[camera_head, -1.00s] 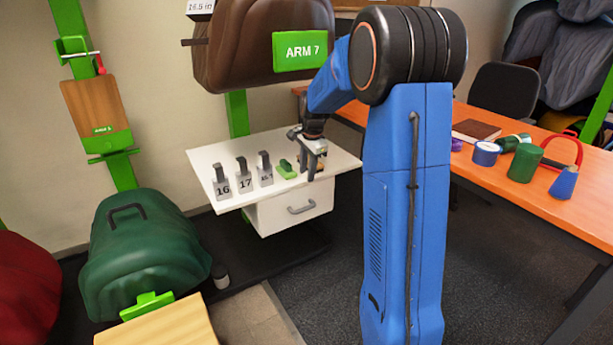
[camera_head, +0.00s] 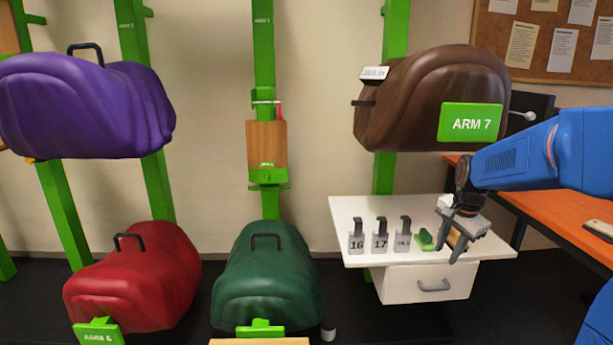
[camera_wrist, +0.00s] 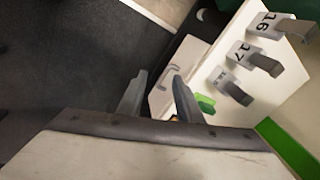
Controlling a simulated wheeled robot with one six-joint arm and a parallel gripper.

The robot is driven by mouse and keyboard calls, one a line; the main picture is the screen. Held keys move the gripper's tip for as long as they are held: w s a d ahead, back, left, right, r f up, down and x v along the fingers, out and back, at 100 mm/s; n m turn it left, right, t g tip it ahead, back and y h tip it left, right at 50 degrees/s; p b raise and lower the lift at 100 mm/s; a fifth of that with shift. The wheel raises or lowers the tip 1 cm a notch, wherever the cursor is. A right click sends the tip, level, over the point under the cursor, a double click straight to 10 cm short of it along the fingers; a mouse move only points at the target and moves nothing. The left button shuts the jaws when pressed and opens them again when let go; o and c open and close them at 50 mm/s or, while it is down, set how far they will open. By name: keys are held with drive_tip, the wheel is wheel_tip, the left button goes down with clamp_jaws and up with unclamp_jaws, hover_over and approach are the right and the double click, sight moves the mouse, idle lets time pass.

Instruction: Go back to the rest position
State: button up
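My gripper (camera_head: 464,248) hangs at the right end of the white table in the head view. In the wrist view its two fingers (camera_wrist: 158,95) stand apart with nothing between them. The white table top (camera_head: 350,215) carries three grey tags marked 16 (camera_head: 356,240), 17 (camera_head: 380,240) and a third, less legible one (camera_head: 403,240). A green piece (camera_head: 425,240) lies to their right, just left of my gripper. A small tan item behind the fingers is partly hidden. The brown saddle (camera_head: 425,95) sits above the table on a green post, with an ARM 7 sign (camera_head: 470,123).
A purple saddle (camera_head: 85,105) hangs at the upper left. A red saddle (camera_head: 135,275) and a green saddle (camera_head: 265,275) sit low. An empty wooden bracket (camera_head: 266,145) is on the middle post. An orange desk (camera_head: 575,225) stands at right behind my arm.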

drive_tip(key=s+a+n, duration=0.3)
drive_tip(key=s+n, duration=0.1)
drive_tip(key=s, duration=0.6)
drive_tip(key=s+a+n+t, duration=0.1)
drive_tip(key=s+a+n, duration=0.3)
drive_tip(key=s, duration=0.7)
drive_tip(key=s+a+n+t, duration=0.1)
drive_tip(key=s+a+n, duration=0.3)
drive_tip(key=s, duration=0.6)
drive_tip(key=shift+s+n, duration=0.3)
drive_tip(key=shift+n, duration=0.3)
